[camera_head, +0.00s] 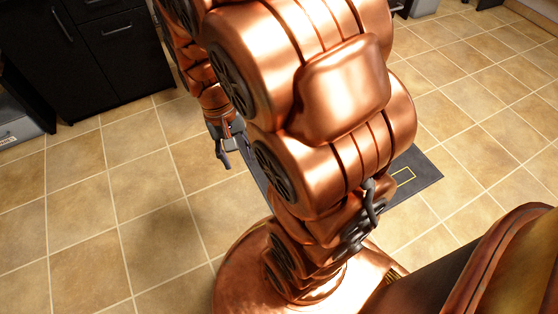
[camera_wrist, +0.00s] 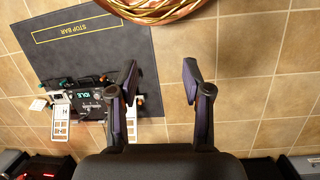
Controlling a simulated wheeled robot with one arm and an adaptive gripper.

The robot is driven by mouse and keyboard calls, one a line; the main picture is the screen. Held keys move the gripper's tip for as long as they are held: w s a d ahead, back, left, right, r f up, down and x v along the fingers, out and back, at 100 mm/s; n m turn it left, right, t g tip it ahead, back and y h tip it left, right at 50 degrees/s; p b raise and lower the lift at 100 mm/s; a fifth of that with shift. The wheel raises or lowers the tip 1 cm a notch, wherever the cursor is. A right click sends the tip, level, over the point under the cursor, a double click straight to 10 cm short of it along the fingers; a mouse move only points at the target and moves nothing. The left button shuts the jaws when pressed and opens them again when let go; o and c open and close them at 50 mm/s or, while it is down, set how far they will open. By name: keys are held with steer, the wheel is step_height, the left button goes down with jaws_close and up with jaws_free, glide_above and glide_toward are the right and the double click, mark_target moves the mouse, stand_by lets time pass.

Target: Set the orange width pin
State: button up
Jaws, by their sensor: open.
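My gripper (camera_wrist: 160,76) is open and empty in the wrist view, its two dark fingers apart above the tiled floor. In the head view my gripper (camera_head: 222,148) shows small at the left of my arm. A dark device with a lit "IDLE" display (camera_wrist: 87,95) sits on the near part of a dark grey mat (camera_wrist: 95,58), left of my gripper. White slotted pieces (camera_wrist: 61,122) stand at its side. A small orange spot (camera_wrist: 140,98) shows beside my left finger; I cannot tell if it is the width pin. My left finger hides part of the device.
The mat has a yellow outlined "STOP BAR" (camera_wrist: 77,29) and also shows behind my arm in the head view (camera_head: 425,172). Black cabinets (camera_head: 105,50) stand at the upper left. Dark boxes (camera_wrist: 45,166) line the wrist view's bottom edge. Tiled floor (camera_head: 90,220) is clear at left.

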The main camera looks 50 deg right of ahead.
steer(key=w+d+f+m+p, duration=0.2)
steer(key=w+d+f+m, duration=0.2)
steer(key=w+d+f, duration=0.4)
steer(key=w+d+f+m+p, duration=0.2)
steer(key=w+d+f+m, duration=0.15)
steer(key=d+f, duration=0.4)
steer(key=d+f+m+t+p, duration=0.1)
steer(key=d+f+m, duration=0.1)
steer(key=f, duration=0.5)
steer(key=d+f+m+t+p, duration=0.1)
steer(key=d+f+m, duration=0.1)
steer(key=d+f, duration=0.3)
steer(key=d+f+m+p, duration=0.1)
steer(key=d+f+m, duration=0.1)
steer(key=f, duration=0.7)
steer(key=shift+d+f+t+p, duration=0.1)
steer(key=shift+d+t+p, duration=0.25)
steer(key=shift+d, duration=0.4)
steer(key=shift+f+b, duration=2.2)
steer(key=shift+f, duration=2.05)
steer(key=shift+c, duration=0.3)
jaws_close()
